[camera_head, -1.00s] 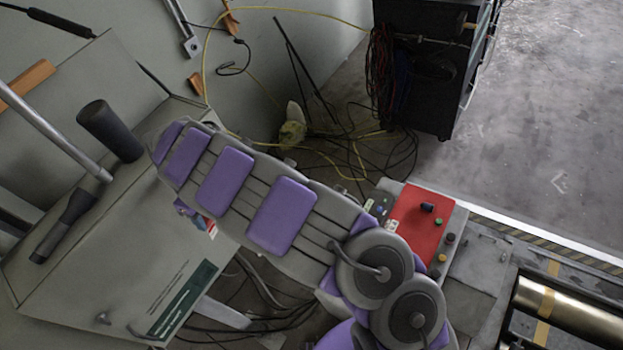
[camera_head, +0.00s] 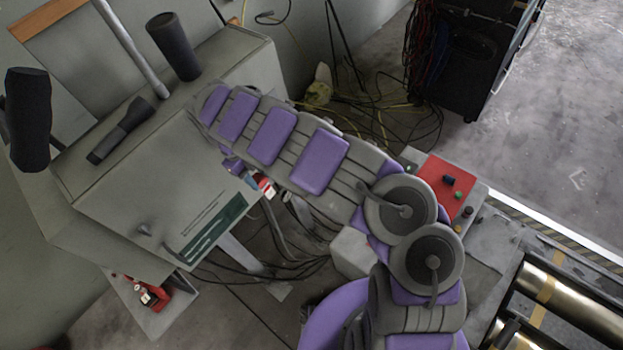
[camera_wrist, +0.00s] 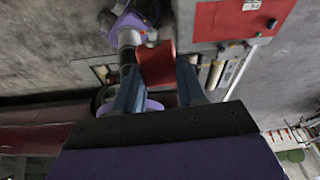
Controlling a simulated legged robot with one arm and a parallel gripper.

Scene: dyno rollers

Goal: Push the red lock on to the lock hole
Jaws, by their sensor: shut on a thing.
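In the wrist view, a red block-like piece, which looks like the red lock (camera_wrist: 156,66), sits between the blue fingers of my gripper (camera_wrist: 158,78). The gripper is shut on it. In the head view my purple and grey arm reaches up and left to the front of the grey cabinet (camera_head: 160,185). A small red and white part (camera_head: 265,186) shows beside the arm's far end; I cannot tell whether it is the lock. I cannot make out the lock hole in either view.
A red control panel (camera_head: 445,180) with buttons stands right of my arm. Red and black parts (camera_head: 152,294) sit low at left. Dark cylinders (camera_head: 172,47) stand on the cabinet. Cables (camera_head: 385,115) lie on the floor near a black rack (camera_head: 465,60). Metal rollers (camera_head: 575,315) are at lower right.

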